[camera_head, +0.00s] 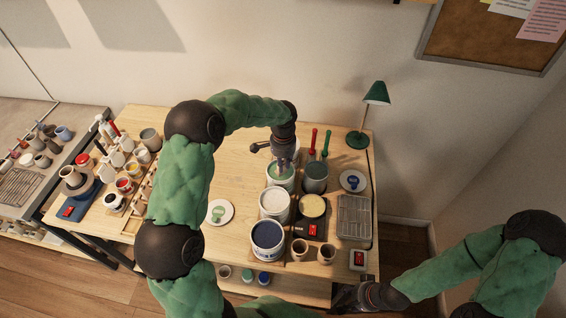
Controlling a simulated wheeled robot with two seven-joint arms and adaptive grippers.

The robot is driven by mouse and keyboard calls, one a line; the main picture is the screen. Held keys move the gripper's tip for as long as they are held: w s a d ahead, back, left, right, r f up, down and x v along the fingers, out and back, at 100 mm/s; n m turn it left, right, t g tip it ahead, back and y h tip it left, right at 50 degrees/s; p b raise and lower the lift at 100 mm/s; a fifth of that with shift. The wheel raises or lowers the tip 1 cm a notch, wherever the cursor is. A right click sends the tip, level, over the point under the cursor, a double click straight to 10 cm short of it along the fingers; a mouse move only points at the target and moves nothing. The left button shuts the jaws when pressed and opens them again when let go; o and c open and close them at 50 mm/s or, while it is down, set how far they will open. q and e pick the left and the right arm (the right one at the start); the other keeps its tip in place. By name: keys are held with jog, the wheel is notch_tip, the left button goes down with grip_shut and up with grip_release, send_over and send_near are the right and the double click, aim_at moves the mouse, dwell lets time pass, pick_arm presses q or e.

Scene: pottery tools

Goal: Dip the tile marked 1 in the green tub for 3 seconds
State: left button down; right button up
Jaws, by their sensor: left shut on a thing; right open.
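My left gripper (284,161) comes down from above over a white tub with pale green content (275,186), at the back of the table. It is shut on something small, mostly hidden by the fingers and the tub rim. I cannot tell whether it touches the liquid, and no mark 1 is readable. A darker grey-green tub (316,188) stands just to the right. My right gripper (350,298) is open and empty low in the picture, by the table's front right corner.
A white tub (274,214) and a dark blue tub (267,251) stand in front. Small plates (228,219) (352,191), a wire rack (355,218), two brown cups (299,252) and a green lamp (376,93) are around. Jars and tools crowd the left side.

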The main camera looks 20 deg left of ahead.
pick_arm(q)
jog(key=shift+f+b, duration=0.8)
jog(key=shift+f, duration=0.65)
jog(key=shift+r, duration=0.2)
dwell(0.7)
jog(key=shift+r+p, duration=2.35)
jog(key=shift+r, duration=1.3)
